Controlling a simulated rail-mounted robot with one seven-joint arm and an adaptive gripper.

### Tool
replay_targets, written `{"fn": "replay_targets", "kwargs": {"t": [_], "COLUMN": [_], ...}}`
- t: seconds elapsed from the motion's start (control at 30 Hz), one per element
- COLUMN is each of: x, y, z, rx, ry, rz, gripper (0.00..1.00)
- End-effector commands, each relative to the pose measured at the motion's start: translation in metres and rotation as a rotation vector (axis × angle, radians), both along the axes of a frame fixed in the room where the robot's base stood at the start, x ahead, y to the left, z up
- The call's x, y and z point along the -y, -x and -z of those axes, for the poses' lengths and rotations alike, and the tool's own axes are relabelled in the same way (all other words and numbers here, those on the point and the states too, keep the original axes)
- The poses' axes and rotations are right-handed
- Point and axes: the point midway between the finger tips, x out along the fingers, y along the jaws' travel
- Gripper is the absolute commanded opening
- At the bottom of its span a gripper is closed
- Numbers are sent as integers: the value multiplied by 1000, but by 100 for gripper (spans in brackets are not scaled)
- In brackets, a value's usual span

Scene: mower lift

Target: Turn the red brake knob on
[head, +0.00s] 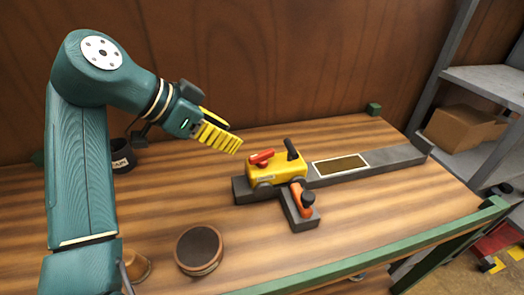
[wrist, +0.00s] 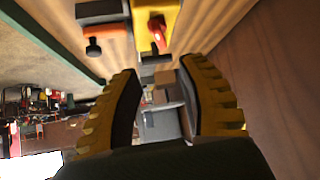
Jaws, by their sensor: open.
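The red brake knob (head: 261,156) sits on top of a yellow mower-like body (head: 277,171) on the workbench. It also shows in the wrist view (wrist: 158,34), at the top, beyond the fingertips. My gripper (head: 222,134), with yellow ridged fingers, is in the air to the left of the knob and a little above it. In the wrist view the gripper (wrist: 158,85) is open, with nothing between its fingers. A black handle (head: 292,149) stands up from the yellow body, right of the red knob.
An orange lever with a black knob (head: 307,198) is at the body's front. A grey rail (head: 395,158) with a framed panel runs right. A round dark-topped pot (head: 199,250) and a black cup (head: 122,158) stand on the bench. A green bar (head: 380,253) lines the front edge.

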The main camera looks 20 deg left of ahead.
Motion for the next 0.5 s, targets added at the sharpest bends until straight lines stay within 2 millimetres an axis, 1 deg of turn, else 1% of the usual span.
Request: {"fn": "replay_targets", "kwargs": {"t": [0.03,0.3,0.4,0.5], "x": [7,33,40,45], "y": [-7,-44,-55,-62], "z": [7,51,65,74], "rx": [-3,-2,-3,-1], "ry": [1,2,1,-1], "rz": [3,1,1,0], "gripper": [42,42,42,42]}}
